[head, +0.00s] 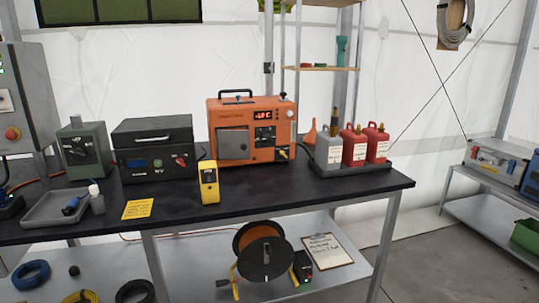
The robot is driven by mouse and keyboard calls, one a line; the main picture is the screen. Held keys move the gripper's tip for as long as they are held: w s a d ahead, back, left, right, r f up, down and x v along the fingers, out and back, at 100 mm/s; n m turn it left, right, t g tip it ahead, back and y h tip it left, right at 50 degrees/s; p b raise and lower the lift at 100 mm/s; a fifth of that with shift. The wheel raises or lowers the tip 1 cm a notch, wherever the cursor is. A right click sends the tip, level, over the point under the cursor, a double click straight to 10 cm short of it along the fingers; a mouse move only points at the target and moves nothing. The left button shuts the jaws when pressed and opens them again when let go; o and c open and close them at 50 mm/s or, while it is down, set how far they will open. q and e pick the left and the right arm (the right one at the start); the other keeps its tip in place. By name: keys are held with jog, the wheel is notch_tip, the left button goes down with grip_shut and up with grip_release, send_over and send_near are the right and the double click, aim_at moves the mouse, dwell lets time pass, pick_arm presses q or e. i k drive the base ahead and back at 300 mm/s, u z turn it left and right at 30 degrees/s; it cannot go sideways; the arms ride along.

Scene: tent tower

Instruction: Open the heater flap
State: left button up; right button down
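The orange heater (273,101) stands upright on the dark workbench, near the middle of the head view. It has a black handle on top and a small lit red display on its front. A grey rectangular flap (234,143) sits on the left half of its front and looks closed. A yellow handheld device (209,182) stands in front of the heater's left side, below the flap. Neither of my grippers shows in the head view.
A black case (153,134) stands left of the heater, with a green-grey box (85,150) beyond it. The black bench top (290,191) is clear at the front middle.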

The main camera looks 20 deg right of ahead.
aim_at(231, 144)
jog(key=u, duration=1.05)
jog(key=k, duration=0.15)
jog(key=z, duration=1.95)
jog(key=i, duration=0.9)
jog(key=u, duration=0.15)
